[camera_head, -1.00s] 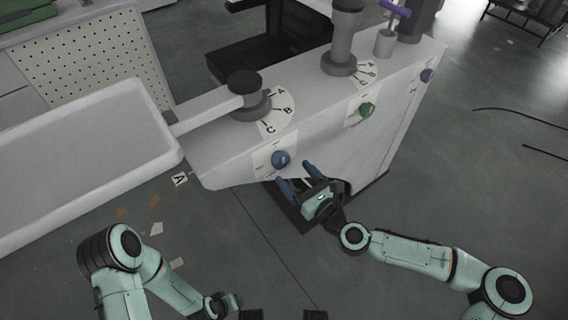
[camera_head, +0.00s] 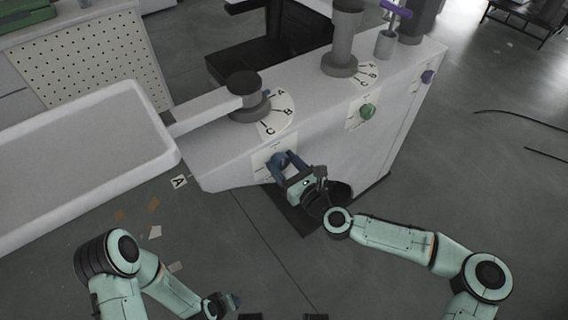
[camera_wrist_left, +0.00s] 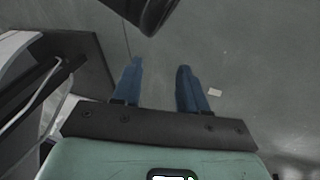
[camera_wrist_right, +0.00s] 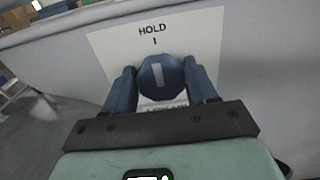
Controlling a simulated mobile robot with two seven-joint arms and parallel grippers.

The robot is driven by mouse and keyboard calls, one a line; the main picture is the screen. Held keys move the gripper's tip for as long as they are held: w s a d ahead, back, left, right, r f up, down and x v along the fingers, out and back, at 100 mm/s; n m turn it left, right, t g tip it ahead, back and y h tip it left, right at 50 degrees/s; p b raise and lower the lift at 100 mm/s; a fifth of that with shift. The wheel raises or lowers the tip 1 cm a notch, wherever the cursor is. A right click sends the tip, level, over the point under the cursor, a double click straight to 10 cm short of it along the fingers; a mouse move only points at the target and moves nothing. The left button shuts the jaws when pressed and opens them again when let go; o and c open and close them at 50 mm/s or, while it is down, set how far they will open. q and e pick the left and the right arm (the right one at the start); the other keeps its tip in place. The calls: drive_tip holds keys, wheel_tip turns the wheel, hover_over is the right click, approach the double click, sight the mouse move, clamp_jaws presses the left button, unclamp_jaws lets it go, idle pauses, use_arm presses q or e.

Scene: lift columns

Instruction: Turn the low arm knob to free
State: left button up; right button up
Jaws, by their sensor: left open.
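The blue low arm knob (camera_head: 280,160) is on the sloped front face of the grey column, below the lettered dial. In the right wrist view the knob (camera_wrist_right: 161,77) has a white bar that points nearly straight up to the HOLD mark. The lettering below the knob is mostly hidden. My right gripper (camera_head: 283,166) has one blue finger on each side of the knob, very close to it; whether they press on it I cannot tell. My left gripper (camera_wrist_left: 158,78) is open and empty above the floor, away from the column.
A green knob (camera_head: 368,111) and a purple knob (camera_head: 428,77) sit farther right on the same face. A grey arm with a tray (camera_head: 90,150) reaches out left from the column (camera_head: 330,125). A black cylinder (camera_head: 245,84) stands above the dial. Open floor lies in front.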

use_arm(q)
drive_tip(key=shift+s+r, duration=0.1)
use_arm(e)
drive_tip(key=shift+n, duration=0.3)
drive_tip(key=n+p, duration=0.1)
drive_tip(key=n, duration=0.2)
drive_tip(key=shift+s+a, duration=0.1)
drive_tip(key=n, duration=0.5)
drive_tip(key=shift+f, duration=0.1)
drive_tip(key=n, duration=0.4)
drive_tip(key=shift+a+f+n, duration=0.1)
drive_tip(key=shift+n, duration=0.2)
use_arm(q)
drive_tip(key=shift+s+d+r+g, duration=0.15)
drive_tip(key=shift+s+d+r, duration=0.1)
drive_tip(key=shift+s, duration=0.2)
drive_tip(key=shift+s+d+r+g, duration=0.15)
drive_tip(key=shift+s+d+r, duration=0.1)
drive_tip(key=shift+s, duration=0.2)
use_arm(e)
drive_tip(key=n, duration=0.4)
drive_tip(key=shift+f+n, duration=0.15)
drive_tip(key=shift+n, duration=0.15)
drive_tip(key=o, duration=1)
drive_tip(key=shift+s, duration=0.15)
